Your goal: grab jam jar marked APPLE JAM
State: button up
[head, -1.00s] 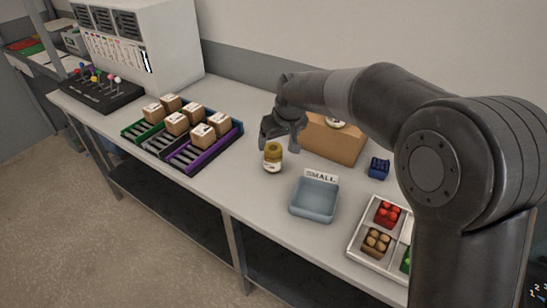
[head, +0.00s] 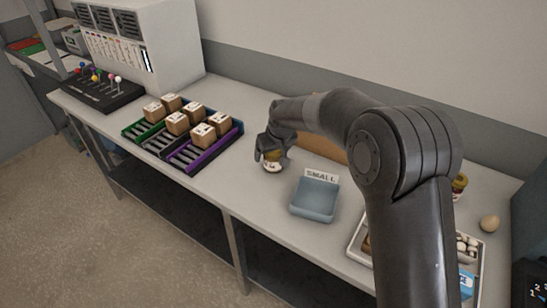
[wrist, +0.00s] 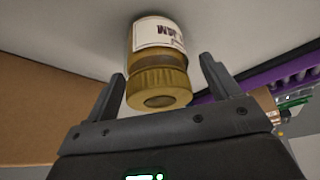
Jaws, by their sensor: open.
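A jam jar (head: 271,167) with a ribbed gold lid and a white label stands on the table, left of the blue tray. In the wrist view the jar (wrist: 157,62) shows its lid towards me; only part of the label can be read, ending in "JAM". My gripper (head: 270,160) is above and around the jar's upper part in the head view. In the wrist view my gripper (wrist: 163,82) is open, one finger on each side of the lid, with gaps visible. A second jar (head: 459,186) with a gold lid stands at the right behind my arm; its label cannot be read.
A blue tray (head: 314,212) with a SMALL sign (head: 320,176) stands right of the jar. A cardboard box (head: 322,148) is behind, partly hidden by my arm. Coloured racks (head: 205,158) with several small cartons stand left. A white divided tray (head: 358,244) is at the right.

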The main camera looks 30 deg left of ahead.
jog(key=shift+c, duration=0.4)
jog(key=c, duration=1.2)
